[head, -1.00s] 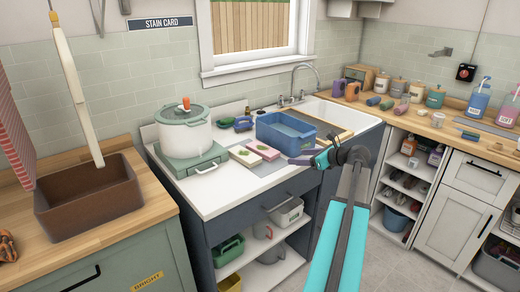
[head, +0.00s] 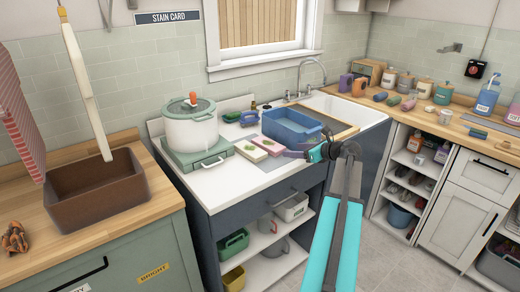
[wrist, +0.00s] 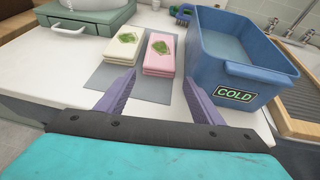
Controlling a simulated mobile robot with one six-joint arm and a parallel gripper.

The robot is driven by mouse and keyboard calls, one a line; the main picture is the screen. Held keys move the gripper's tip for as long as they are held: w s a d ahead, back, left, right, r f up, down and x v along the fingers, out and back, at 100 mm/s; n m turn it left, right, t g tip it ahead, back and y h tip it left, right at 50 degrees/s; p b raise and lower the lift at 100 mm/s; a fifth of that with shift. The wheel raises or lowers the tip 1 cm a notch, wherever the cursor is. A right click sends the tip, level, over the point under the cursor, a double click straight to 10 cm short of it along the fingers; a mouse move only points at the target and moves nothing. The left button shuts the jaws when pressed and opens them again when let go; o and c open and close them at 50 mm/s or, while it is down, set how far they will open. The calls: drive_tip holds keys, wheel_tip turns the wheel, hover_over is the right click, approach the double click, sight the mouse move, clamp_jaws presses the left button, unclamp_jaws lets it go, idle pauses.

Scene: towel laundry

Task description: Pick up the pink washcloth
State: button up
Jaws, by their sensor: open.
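The pink washcloth (head: 273,146) lies folded on a grey mat on the white counter, with a green leaf patch on top. It also shows in the wrist view (wrist: 164,52). A folded cream washcloth (wrist: 125,45) with a similar patch lies beside it on the left. My gripper (wrist: 158,78) is open and empty. Its two purple fingers are spread on the near side of the pink washcloth, the left one close to the cream washcloth's near end and the right one close to the blue tub. Contact with either cloth cannot be told.
The blue tub (wrist: 240,60) marked COLD stands just right of the pink washcloth. A white pot (head: 190,125) stands on a green burner (head: 200,160) to the left. A brown basin (head: 97,190) sits on the wooden counter. The near counter edge lies under my gripper.

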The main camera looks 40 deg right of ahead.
sight(281, 150)
drive_tip(key=shift+x, duration=1.55)
drive_tip(key=shift+p+x, duration=0.75)
drive_tip(key=shift+x, duration=1.8)
drive_tip(key=shift+f, duration=0.15)
drive_tip(key=shift+c, duration=0.2)
drive_tip(key=c, duration=0.7)
